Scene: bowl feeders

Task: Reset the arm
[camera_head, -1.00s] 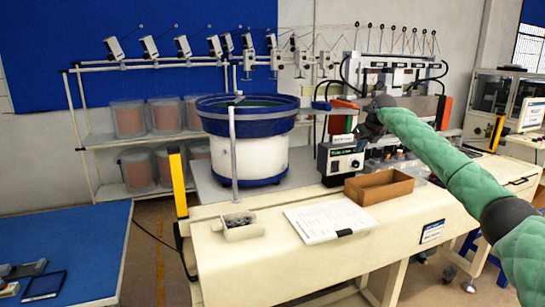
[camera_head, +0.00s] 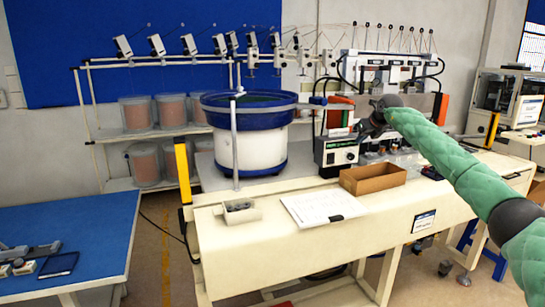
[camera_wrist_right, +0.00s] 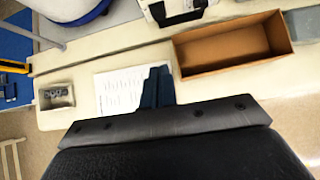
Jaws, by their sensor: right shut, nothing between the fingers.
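My right arm, in a green quilted sleeve, reaches in from the right in the head view. Its dark gripper (camera_head: 366,131) is in front of the machine, above the worktable (camera_head: 300,250), and small there. In the right wrist view the dark fingers (camera_wrist_right: 156,87) are together and empty. They overlap the white printed sheet in the picture, left of the brown box. My left arm and gripper do not show.
The blue-rimmed bowl feeder (camera_head: 249,112), control box (camera_head: 337,152), open brown box (camera_head: 372,178), paper sheet (camera_head: 322,207) and small parts tray (camera_head: 238,211) stand on the worktable. A blue-topped table (camera_head: 95,225) is at left, with floor between.

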